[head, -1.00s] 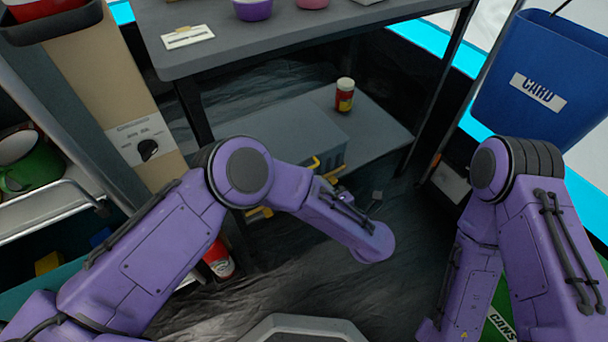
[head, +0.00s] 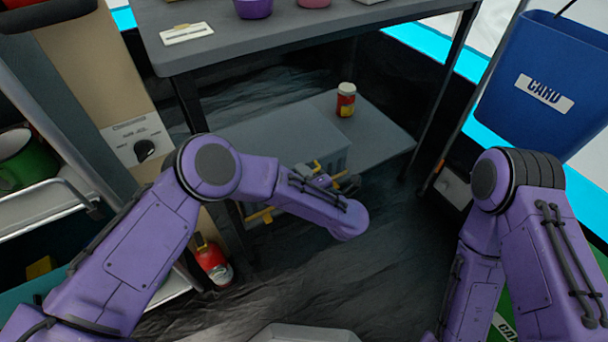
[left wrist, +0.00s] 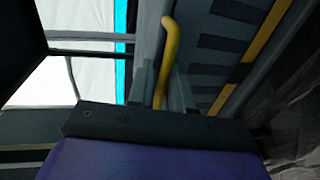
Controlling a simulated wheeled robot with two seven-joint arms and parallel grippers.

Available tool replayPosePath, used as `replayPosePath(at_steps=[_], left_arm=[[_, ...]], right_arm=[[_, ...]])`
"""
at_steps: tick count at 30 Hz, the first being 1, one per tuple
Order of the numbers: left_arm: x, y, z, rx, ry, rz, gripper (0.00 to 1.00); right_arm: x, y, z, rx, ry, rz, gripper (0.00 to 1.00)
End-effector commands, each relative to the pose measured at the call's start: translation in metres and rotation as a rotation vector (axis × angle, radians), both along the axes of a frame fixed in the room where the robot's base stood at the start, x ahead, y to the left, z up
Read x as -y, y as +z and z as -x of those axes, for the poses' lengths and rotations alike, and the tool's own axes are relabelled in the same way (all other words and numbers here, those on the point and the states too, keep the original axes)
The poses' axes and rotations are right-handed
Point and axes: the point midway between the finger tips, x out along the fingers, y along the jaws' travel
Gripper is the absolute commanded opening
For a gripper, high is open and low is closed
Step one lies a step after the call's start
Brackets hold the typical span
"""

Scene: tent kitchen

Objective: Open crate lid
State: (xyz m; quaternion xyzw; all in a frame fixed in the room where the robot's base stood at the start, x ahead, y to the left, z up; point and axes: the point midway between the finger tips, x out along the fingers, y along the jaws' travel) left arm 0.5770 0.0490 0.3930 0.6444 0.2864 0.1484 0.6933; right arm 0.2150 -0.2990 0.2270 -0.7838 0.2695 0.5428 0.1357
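The grey crate (head: 285,143) stands on the low shelf under the table in the head view, and its lid looks shut. Yellow parts show at its front edge, partly behind my left arm. My left gripper (head: 325,180) is at the crate's front right, small and partly hidden by its own wrist. In the left wrist view a yellow bent handle (left wrist: 169,50) runs down between the two grey fingers (left wrist: 162,92). The fingers stand close around it; whether they grip it is unclear. My right arm shows at the right, but its gripper is out of view.
A red and yellow jar (head: 346,100) stands on the low shelf (head: 380,138) right of the crate. The table (head: 300,40) is above it. A blue bin (head: 545,80) hangs at right. The dark floor in front is clear.

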Motion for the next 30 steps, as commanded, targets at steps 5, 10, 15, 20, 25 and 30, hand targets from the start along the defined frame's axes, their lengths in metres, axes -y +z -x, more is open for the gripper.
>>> replayPosePath(at_steps=[5, 10, 15, 20, 25, 30], left_arm=[[0.001, 0.008, 0.002, -0.006, -0.001, 0.000, 0.00], [0.000, 0.035, 0.000, -0.005, -0.002, -0.001, 0.00], [-0.004, 0.071, -0.005, -0.004, 0.000, 0.000, 0.00], [-0.010, 0.105, -0.013, -0.002, 0.000, 0.000, 0.00], [-0.019, 0.133, -0.025, -0.067, 0.004, 0.051, 0.00], [-0.025, 0.150, -0.034, -0.100, 0.001, 0.074, 0.00]], right_arm=[[0.000, 0.009, 0.000, 0.001, 0.000, 0.001, 0.43], [0.001, 0.032, -0.002, 0.003, 0.002, 0.004, 0.43], [0.003, 0.063, -0.003, 0.005, 0.004, 0.006, 0.43], [0.003, 0.092, -0.003, 0.005, 0.004, 0.006, 0.43], [0.003, 0.118, -0.003, 0.005, 0.004, 0.006, 0.43], [0.003, 0.133, -0.003, 0.005, 0.004, 0.006, 0.43]])
